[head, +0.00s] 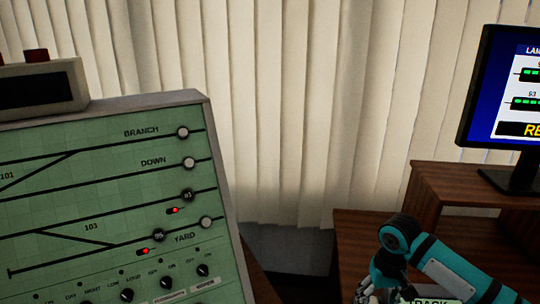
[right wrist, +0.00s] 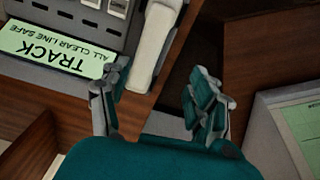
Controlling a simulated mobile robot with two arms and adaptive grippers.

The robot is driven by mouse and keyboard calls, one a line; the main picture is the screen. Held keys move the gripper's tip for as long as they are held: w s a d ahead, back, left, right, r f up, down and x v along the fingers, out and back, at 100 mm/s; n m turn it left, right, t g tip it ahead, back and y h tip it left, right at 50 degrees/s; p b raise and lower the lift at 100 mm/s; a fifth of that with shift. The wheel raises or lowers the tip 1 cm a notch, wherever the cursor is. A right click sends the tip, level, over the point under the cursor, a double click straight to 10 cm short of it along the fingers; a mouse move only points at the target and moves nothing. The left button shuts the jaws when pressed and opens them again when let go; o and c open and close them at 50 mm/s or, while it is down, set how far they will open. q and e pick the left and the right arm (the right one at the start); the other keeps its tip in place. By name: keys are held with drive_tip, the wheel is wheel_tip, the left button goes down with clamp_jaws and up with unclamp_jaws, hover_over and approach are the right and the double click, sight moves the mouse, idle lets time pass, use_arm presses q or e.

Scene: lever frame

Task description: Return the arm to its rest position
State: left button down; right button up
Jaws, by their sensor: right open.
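My right arm, teal and black, comes in at the lower right of the head view and bends at an elbow-like joint. Its gripper (head: 372,293) is only partly seen at the bottom edge there. In the right wrist view the right gripper (right wrist: 160,95) is open, its two fingers spread with nothing between them. It is above brown wooden desk surfaces and a dark gap. A pale handset-like bar (right wrist: 158,38) lies just beyond the left finger, seemingly apart from it. My left gripper is not in view.
A green track panel (head: 110,225) with knobs and red lights stands at left, a grey box (head: 72,72) on top. A monitor (head: 480,90) sits on a wooden shelf (head: 470,190) at right. A green TRACK label (right wrist: 52,50) lies near the left finger. Pale curtains hang behind.

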drive_tip(key=s+a+f+n+t+y, duration=0.1)
drive_tip(key=s+a+f+n, duration=0.2)
drive_tip(key=s+a+f, duration=0.35)
drive_tip(key=s+a+f+n+t+y, duration=0.1)
drive_tip(key=s+a+f+n, duration=0.15)
drive_tip(key=s+a, duration=0.55)
drive_tip(key=s+d+m+t+h, duration=0.15)
drive_tip(key=s+d, duration=0.35)
drive_tip(key=s, duration=0.6)
wheel_tip(320, 180, down, 25)
drive_tip(key=s+g, duration=0.1)
drive_tip(key=g, duration=0.1)
drive_tip(key=s+f, duration=0.8)
drive_tip(key=f, duration=0.4)
drive_tip(key=shift+s+d, duration=0.2)
drive_tip(key=shift+d, duration=0.25)
drive_tip(key=shift+g+h, duration=0.25)
drive_tip(key=shift+g, duration=0.1)
drive_tip(key=s+f, duration=0.1)
drive_tip(key=s, duration=0.1)
drive_tip(key=s+d+f, duration=0.1)
drive_tip(key=s+f, duration=0.1)
drive_tip(key=s, duration=0.1)
drive_tip(key=s+f, duration=0.2)
drive_tip(key=s, duration=0.1)
drive_tip(key=shift+s+d, duration=0.25)
drive_tip(key=shift+d, duration=0.1)
drive_tip(key=shift+c, duration=0.3)
